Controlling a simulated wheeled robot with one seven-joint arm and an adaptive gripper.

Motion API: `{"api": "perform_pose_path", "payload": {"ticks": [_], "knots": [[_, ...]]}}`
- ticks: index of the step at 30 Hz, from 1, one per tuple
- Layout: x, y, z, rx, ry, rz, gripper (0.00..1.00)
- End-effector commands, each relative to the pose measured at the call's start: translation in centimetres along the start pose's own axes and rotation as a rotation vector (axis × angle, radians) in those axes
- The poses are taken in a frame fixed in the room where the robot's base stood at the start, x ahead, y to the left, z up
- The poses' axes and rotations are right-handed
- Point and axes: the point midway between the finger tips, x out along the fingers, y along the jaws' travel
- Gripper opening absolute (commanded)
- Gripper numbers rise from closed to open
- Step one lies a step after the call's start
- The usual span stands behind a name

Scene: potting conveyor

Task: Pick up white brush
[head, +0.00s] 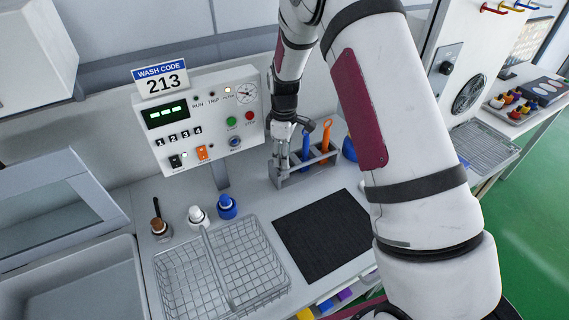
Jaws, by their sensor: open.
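My gripper (283,148) points down at the left end of a grey brush holder (295,179) at the back of the counter. Its jaws are open. A blue brush (306,143) and an orange brush (326,136) stand upright in the holder, to the right of my gripper. I cannot make out a white brush clearly. The left slot is largely covered by my gripper, and a pale shape between the fingers cannot be told apart from them.
A control panel (182,112) with a "WASH CODE 213" sign stands left of the holder. A black mat (322,237) and a wire basket (246,262) lie in front. White (197,215), blue (227,207) and brown-topped (158,227) bottles stand at left.

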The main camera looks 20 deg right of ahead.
Motion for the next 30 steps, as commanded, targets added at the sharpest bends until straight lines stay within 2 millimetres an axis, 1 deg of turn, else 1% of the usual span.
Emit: {"api": "perform_pose_path", "payload": {"ticks": [3,8,9,19,23,26,30], "knots": [[0.0,0.0,0.0,0.0,0.0,0.0,0.41],[0.0,0.0,0.0,0.001,0.0,0.0,0.04],[0.0,0.0,0.0,0.001,0.0,0.0,0.0],[-0.1,0.0,0.0,0.001,0.0,0.0,0.0],[-0.5,0.1,0.0,0.001,0.001,0.001,0.0],[-1.3,0.1,-0.1,0.001,0.003,0.002,0.0],[-3.3,0.2,-0.1,0.001,0.003,0.004,0.0]]}}
